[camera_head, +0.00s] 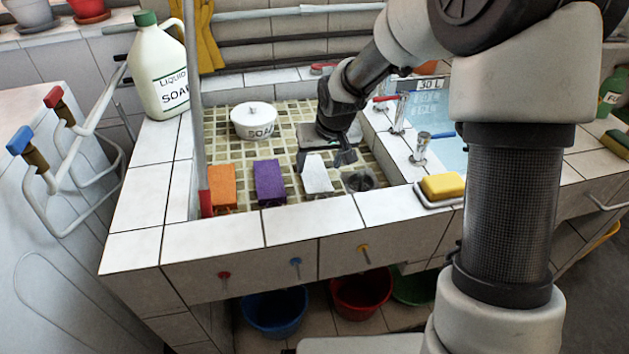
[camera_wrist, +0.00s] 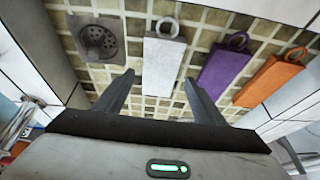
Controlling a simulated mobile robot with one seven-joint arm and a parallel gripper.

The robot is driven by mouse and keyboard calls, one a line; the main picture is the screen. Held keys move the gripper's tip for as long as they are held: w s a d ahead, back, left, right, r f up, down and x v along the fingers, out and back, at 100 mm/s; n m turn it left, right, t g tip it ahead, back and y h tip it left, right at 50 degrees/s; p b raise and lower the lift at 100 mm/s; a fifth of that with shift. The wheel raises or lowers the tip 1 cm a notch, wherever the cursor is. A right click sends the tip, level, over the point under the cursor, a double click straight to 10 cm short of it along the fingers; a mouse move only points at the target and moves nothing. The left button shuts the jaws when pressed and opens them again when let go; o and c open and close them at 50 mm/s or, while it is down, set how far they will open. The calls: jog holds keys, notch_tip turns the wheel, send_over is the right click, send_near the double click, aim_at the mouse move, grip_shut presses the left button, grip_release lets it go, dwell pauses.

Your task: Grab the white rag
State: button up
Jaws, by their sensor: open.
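My gripper (camera_head: 338,158) is inside the sink, just behind and above the white rag in the head view. In the wrist view my gripper (camera_wrist: 160,82) is open with nothing between the fingers. Whether a finger touches the rag I cannot tell.
A white soap pot (camera_head: 254,121) stands in the sink's back left. Taps (camera_head: 420,150) and a yellow sponge (camera_head: 443,186) are to the right. A soap jug (camera_head: 158,75) stands on the left ledge.

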aim_at(315, 174)
jog(key=shift+b+x, duration=1)
jog(key=shift+x, duration=2.05)
jog(key=shift+w+a+r, duration=0.1)
jog(key=c, duration=0.8)
